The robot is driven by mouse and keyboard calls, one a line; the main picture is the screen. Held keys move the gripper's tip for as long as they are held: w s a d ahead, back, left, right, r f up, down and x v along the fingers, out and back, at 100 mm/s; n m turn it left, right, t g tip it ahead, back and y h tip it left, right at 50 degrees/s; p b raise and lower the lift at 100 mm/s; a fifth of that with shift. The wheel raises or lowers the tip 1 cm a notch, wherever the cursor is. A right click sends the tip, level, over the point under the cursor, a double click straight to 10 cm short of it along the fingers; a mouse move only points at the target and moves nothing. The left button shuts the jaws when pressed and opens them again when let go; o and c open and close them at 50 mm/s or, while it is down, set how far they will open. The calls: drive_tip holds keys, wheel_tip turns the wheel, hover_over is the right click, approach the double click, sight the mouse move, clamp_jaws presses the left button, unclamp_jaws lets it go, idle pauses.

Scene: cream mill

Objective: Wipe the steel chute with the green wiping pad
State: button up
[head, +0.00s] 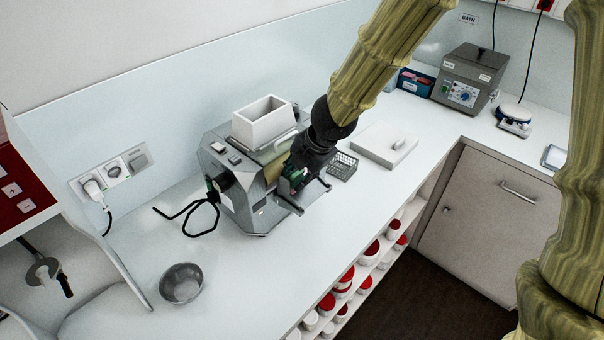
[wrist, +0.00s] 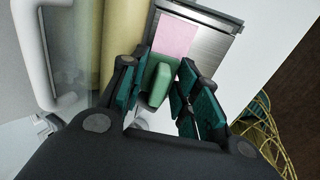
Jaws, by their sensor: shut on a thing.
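The green wiping pad (wrist: 159,83) sits between the fingers of my gripper (wrist: 164,70), which is shut on it, in the wrist view. The steel chute (wrist: 213,46) is a brushed metal plate just past the fingertips. A pale pink patch (wrist: 177,36) lies on it, right beyond the pad. I cannot tell whether the pad touches the chute. In the head view my gripper (head: 299,178) is at the front of the grey mill (head: 240,196), and it hides most of the chute and pad.
A white hopper (head: 263,126) tops the mill, and cream rollers (wrist: 122,32) lie beside the chute. The counter (head: 240,275) is clear in front.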

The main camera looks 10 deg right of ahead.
sight(306, 195)
drive_tip(key=shift+f, duration=0.5)
drive_tip(key=shift+s+d+f+b, duration=0.2)
drive_tip(key=shift+s+d+b, duration=0.1)
drive_tip(key=shift+s+b, duration=0.25)
drive_tip(key=shift+s+d+f+b, duration=0.15)
drive_tip(key=shift+s+d+b, duration=0.1)
drive_tip(key=shift+s+b, duration=0.25)
drive_tip(key=shift+s+d+f+b, duration=0.35)
drive_tip(key=shift+s+d+b, duration=0.15)
drive_tip(key=shift+s, duration=0.35)
drive_tip(key=shift+w+f+b, duration=0.2)
drive_tip(key=shift+f+b, duration=0.15)
drive_tip(key=shift+f, duration=0.05)
